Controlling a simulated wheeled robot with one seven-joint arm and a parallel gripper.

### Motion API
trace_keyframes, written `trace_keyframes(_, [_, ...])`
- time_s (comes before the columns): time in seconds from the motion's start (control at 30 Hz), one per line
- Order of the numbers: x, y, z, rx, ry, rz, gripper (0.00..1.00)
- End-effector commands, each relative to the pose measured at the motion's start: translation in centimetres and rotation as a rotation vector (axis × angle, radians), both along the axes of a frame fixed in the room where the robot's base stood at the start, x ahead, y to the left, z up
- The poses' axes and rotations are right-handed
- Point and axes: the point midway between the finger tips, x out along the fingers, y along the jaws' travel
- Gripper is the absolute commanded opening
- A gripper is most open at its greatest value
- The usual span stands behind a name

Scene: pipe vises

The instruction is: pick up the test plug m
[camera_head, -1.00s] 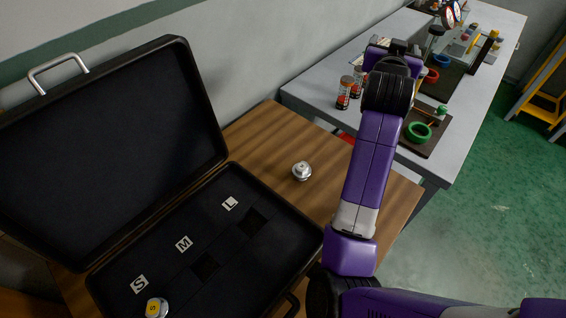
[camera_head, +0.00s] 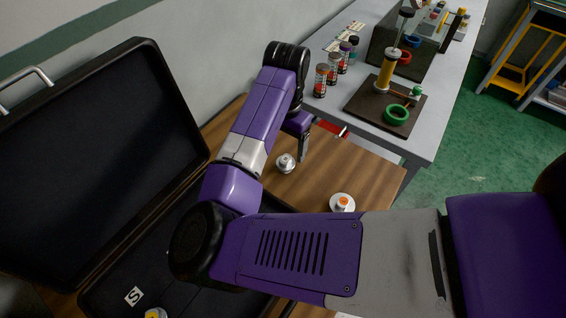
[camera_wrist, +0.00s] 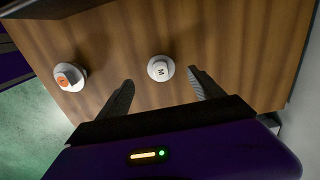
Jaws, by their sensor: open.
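The test plug M is a small silver-white round plug marked "M" in the wrist view (camera_wrist: 161,68). It stands on the wooden table, and in the head view it shows as a metallic plug (camera_head: 286,163) just left of my fingers. My gripper (camera_wrist: 160,88) is open and empty. In the wrist view the plug lies between the lines of the two fingers, a little beyond the left tip and closer to the right finger. In the head view my gripper (camera_head: 303,157) points down at the table, partly hidden by my arm.
A second plug with an orange top (camera_head: 342,203), marked "L" in the wrist view (camera_wrist: 68,78), stands on the wooden table (camera_head: 375,178). The open black case (camera_head: 100,170) lies at left with the S plug (camera_head: 155,314). A grey bench (camera_head: 435,110) holds vises and bottles.

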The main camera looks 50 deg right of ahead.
Motion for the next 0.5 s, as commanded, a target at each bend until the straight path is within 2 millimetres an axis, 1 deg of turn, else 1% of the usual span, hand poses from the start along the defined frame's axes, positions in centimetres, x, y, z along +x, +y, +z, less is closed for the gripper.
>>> trace_keyframes(0.27, [0.1,0.0,-2.8,0.0,0.0,0.001,0.76])
trace_keyframes(0.4, [0.1,-0.1,-5.0,-0.001,0.001,0.001,0.76])
trace_keyframes(0.5, [0.2,-0.1,-6.0,-0.003,-0.001,0.002,0.76])
